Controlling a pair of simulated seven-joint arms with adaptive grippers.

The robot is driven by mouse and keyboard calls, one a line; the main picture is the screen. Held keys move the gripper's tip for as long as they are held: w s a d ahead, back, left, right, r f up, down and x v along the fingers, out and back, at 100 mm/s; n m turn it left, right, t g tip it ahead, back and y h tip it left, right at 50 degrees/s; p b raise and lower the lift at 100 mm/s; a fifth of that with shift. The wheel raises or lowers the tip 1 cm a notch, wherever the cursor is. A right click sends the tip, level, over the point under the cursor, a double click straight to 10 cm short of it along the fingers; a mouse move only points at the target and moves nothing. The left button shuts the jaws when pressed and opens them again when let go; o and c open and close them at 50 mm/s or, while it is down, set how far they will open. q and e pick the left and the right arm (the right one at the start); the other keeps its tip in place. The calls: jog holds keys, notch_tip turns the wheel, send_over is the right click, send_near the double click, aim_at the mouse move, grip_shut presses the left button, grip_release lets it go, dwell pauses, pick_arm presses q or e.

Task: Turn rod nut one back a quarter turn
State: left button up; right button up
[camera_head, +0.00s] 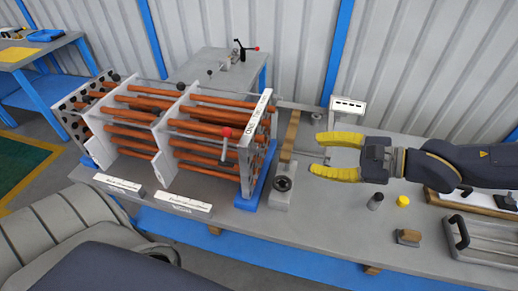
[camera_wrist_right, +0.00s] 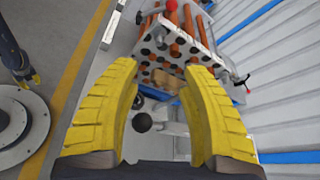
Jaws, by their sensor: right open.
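The tube bundle, with orange tubes through white plates (camera_head: 245,160), stands on the bench at the left of the head view. Its drilled end plate also shows in the right wrist view (camera_wrist_right: 205,40). A red knob (camera_head: 226,131) stands up at the end plate. I cannot tell which part is rod nut one. My right gripper (camera_head: 317,154) is open and empty, to the right of the end plate and apart from it. Its yellow fingers spread in the wrist view (camera_wrist_right: 160,70). A small dark arm with yellow fingers, probably my left gripper (camera_wrist_right: 34,79), shows at the wrist view's left; its opening is unclear.
A grey stand with a black round piece (camera_head: 283,184) and a wooden bar (camera_head: 291,135) lie between the bundle and my right gripper. A yellow cap (camera_head: 403,200), a dark cylinder (camera_head: 376,200) and a metal tray (camera_head: 485,240) are at the right. The bench front is mostly clear.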

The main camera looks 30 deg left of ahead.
aim_at(257, 150)
jog(key=x, duration=1.7)
jog(key=shift+s+a+f, duration=0.1)
jog(key=shift+f, duration=0.05)
jog(key=shift+o, duration=0.3)
grip_shut()
